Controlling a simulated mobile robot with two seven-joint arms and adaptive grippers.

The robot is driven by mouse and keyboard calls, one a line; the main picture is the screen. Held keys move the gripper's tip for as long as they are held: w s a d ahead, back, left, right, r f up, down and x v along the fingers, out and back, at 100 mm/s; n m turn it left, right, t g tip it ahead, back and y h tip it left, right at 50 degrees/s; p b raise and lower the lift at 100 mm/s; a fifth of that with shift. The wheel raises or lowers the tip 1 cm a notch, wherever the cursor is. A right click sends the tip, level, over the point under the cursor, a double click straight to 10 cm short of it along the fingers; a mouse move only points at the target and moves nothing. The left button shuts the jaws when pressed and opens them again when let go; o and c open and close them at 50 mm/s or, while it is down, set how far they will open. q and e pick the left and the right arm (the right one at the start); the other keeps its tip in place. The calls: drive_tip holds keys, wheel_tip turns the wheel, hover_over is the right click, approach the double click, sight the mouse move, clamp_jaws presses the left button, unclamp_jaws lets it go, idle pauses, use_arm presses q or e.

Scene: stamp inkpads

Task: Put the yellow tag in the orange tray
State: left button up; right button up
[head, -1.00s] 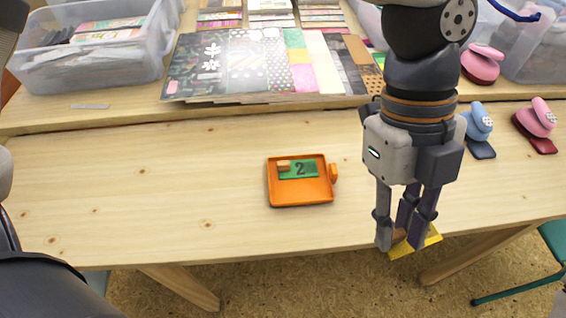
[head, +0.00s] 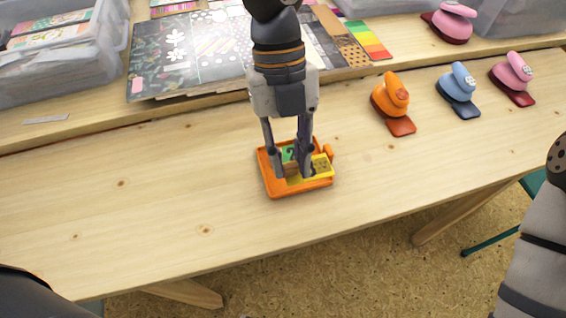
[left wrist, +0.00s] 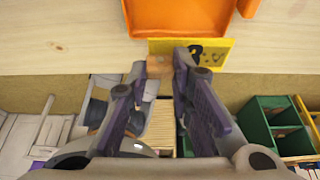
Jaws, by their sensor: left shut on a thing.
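The orange tray (head: 267,170) lies on the wooden table in the middle of the head view, with a green tag marked 2 (head: 288,152) in it. My left gripper (head: 292,172) is upright over the tray, shut on the wooden knob of the yellow tag (head: 321,166). The tag appears over the tray's lower right part. In the left wrist view the yellow tag (left wrist: 221,52) shows just below the orange tray (left wrist: 178,17), with the fingers at its knob. I cannot tell whether the tag touches the tray floor. My right gripper is out of view.
An orange punch (head: 391,97), a blue punch (head: 459,85) and a pink punch (head: 513,73) stand to the right. Patterned papers (head: 180,60) and a clear bin (head: 60,60) are at the back. The table left of the tray is clear.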

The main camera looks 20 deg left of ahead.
use_arm(q)
drive_tip(key=f, duration=0.1)
drive_tip(key=a+f, duration=0.1)
drive_tip(key=f, duration=0.1)
drive_tip(key=w+f, duration=0.1)
drive_tip(key=f, duration=0.1)
drive_tip(key=shift+a+f, duration=0.1)
drive_tip(key=shift+a, duration=0.15)
drive_tip(key=shift+f, duration=0.15)
drive_tip(key=o, duration=0.8)
drive_tip(key=v, duration=1.2)
drive_tip(key=shift+d+r, duration=0.1)
drive_tip(key=shift+r, duration=0.2)
